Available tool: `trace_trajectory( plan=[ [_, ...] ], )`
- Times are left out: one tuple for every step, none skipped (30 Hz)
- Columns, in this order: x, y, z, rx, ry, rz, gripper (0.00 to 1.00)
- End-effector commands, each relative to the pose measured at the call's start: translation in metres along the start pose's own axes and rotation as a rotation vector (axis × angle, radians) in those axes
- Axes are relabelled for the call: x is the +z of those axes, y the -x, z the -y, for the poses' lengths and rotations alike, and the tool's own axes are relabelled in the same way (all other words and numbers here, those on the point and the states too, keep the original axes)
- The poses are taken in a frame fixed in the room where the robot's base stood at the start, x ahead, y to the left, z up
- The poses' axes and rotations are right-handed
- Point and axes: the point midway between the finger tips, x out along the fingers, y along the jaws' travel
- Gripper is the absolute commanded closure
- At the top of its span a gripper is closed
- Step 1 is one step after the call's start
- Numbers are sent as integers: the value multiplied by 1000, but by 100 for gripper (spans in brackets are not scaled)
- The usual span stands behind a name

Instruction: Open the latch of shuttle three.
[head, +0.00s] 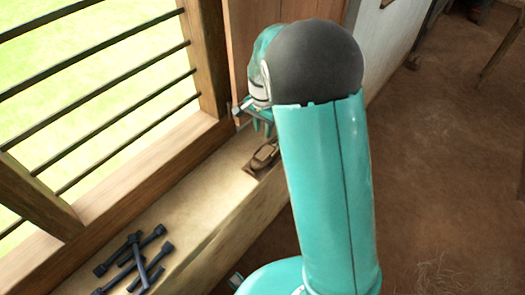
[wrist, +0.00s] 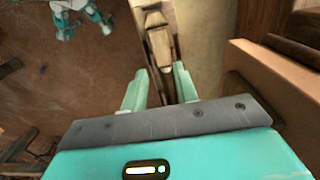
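A wooden boat-shaped piece, which looks like a shuttle (head: 264,156), lies on the window ledge below my gripper (head: 262,124) in the head view. In the wrist view the shuttle (wrist: 158,38) is at the top centre, long and brown with a paler block at its far end. My gripper (wrist: 160,72) is open, its two teal fingers apart, with nothing between them. The fingertips point toward the shuttle's near end, seemingly above it and apart from it. No number shows, and I cannot make out a latch. My arm covers part of the ledge in the head view.
A barred window (head: 110,95) with a wooden post (head: 205,50) borders the ledge on the left. Bare brown floor (head: 440,150) is open on the right.

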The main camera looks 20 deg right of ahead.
Motion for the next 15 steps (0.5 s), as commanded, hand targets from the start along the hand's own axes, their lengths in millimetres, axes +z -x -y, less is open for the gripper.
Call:
trace_trajectory(
  plan=[
    [2,-9,0,3,1,3,71],
    [3,-14,0,4,1,3,71],
    [3,-22,0,3,2,2,71],
    [3,-28,0,4,2,3,71],
    [3,-34,0,4,2,3,71],
    [4,-42,-1,4,3,3,71],
    [4,-49,-1,5,3,3,71],
    [4,-54,0,4,4,3,71],
    [4,-62,0,4,4,4,71],
    [4,-68,0,4,4,3,71],
    [4,-74,-1,4,4,3,71],
    [4,-82,0,4,4,3,71],
    [3,-88,0,4,4,2,71],
    [3,-93,0,3,4,2,71],
    [3,-99,-1,3,5,2,71]
  ],
)
